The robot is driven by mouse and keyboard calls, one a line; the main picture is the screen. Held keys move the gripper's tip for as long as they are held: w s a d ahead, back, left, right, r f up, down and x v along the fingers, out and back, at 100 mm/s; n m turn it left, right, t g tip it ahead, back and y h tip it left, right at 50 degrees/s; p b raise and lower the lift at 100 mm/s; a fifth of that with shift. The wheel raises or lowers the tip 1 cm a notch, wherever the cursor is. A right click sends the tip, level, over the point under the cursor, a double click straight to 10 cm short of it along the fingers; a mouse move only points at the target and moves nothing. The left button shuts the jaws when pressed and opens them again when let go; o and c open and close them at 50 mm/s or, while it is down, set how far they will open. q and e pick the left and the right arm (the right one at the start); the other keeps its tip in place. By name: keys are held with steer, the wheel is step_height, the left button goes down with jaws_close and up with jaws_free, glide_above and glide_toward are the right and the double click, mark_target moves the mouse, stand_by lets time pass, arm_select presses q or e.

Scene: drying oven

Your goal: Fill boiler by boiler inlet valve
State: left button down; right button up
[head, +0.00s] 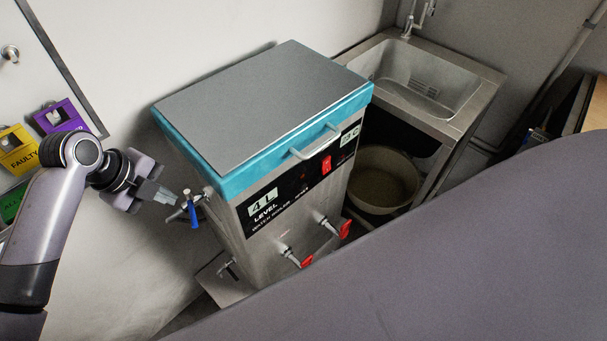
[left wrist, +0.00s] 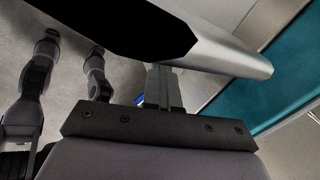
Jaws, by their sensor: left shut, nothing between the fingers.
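The boiler (head: 290,215) is a steel box with a teal-edged grey lid, standing in the middle of the head view. The boiler inlet valve (head: 193,212) with a blue lever sits on its left side. My left gripper (head: 168,197) is shut and empty, its fingertips close beside the valve. Whether they touch it I cannot tell. In the left wrist view the shut fingers (left wrist: 163,92) show, with a bit of blue (left wrist: 139,99) behind them. The boiler's teal edge (left wrist: 275,75) is at the right there. My right gripper is not in view.
Two red-handled taps (head: 342,230) stick out of the boiler's front. A steel sink (head: 480,100) stands behind to the right, with a round bucket (head: 383,180) below it. Coloured tags (head: 20,150) hang on the left wall. A large grey surface fills the lower right.

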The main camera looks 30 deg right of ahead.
mark_target(191, 214)
arm_select(q)
steer(key=s+n, duration=0.1)
steer(key=n, duration=0.4)
steer(key=s+d+n, duration=0.1)
steer(key=s+n, duration=0.1)
steer(key=n, duration=0.4)
steer(key=s+d+n, duration=0.1)
steer(key=n, duration=0.4)
steer(key=shift+s+d+f+t, duration=0.2)
steer(key=shift+s+f+t, duration=0.1)
steer(key=shift+s+f, duration=0.1)
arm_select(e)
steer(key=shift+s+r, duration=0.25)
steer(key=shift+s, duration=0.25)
arm_select(q)
steer(key=c, duration=1.8)
jaws_free()
steer(key=shift+w, duration=0.1)
steer(key=o, duration=0.4)
